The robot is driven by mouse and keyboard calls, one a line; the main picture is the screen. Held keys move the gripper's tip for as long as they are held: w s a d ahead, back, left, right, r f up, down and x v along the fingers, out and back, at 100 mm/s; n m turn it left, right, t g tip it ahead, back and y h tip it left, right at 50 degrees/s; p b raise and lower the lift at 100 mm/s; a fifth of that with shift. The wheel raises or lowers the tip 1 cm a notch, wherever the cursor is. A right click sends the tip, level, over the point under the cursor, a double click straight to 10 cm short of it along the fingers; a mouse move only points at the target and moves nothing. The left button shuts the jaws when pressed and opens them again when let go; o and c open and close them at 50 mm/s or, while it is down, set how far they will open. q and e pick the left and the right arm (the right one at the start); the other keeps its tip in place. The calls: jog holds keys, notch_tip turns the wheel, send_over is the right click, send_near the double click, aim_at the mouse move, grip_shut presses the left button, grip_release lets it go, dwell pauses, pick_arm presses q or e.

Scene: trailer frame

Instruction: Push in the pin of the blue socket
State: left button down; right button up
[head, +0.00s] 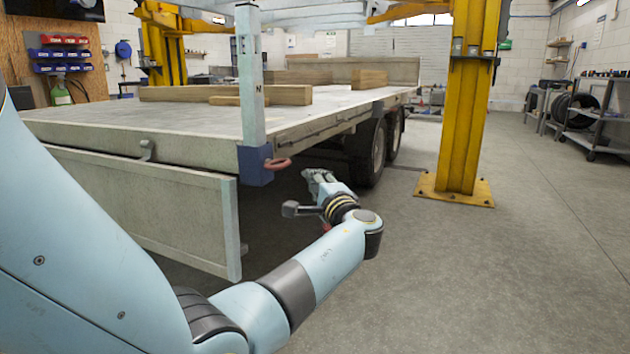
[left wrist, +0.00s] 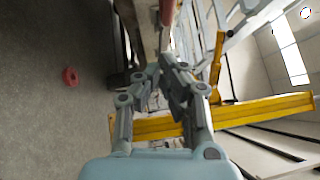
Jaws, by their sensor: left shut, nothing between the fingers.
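The blue socket (head: 255,166) sits at the trailer's near corner, at the foot of an upright grey-blue post (head: 249,80). Its reddish pin (head: 278,163) sticks out to the right, with a rounded handle. My left gripper (head: 309,175) is shut and empty, to the right of the pin and slightly lower in the picture, apart from it. In the left wrist view my left gripper (left wrist: 166,65) has its fingertips together. A reddish part (left wrist: 168,10) shows beyond them at the top edge; I cannot tell surely that it is the pin. My right gripper is out of view.
A lowered side board (head: 140,205) hangs below the trailer bed (head: 190,118). A wheel (head: 368,152) is behind my gripper. A yellow lift column (head: 462,110) stands on the right. A red object (left wrist: 70,76) lies on the floor.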

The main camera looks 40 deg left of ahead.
pick_arm(q)
jog(key=r+p+v, duration=0.1)
jog(key=v, duration=0.8)
jog(key=shift+f+p, duration=0.3)
jog(key=shift+f, duration=0.1)
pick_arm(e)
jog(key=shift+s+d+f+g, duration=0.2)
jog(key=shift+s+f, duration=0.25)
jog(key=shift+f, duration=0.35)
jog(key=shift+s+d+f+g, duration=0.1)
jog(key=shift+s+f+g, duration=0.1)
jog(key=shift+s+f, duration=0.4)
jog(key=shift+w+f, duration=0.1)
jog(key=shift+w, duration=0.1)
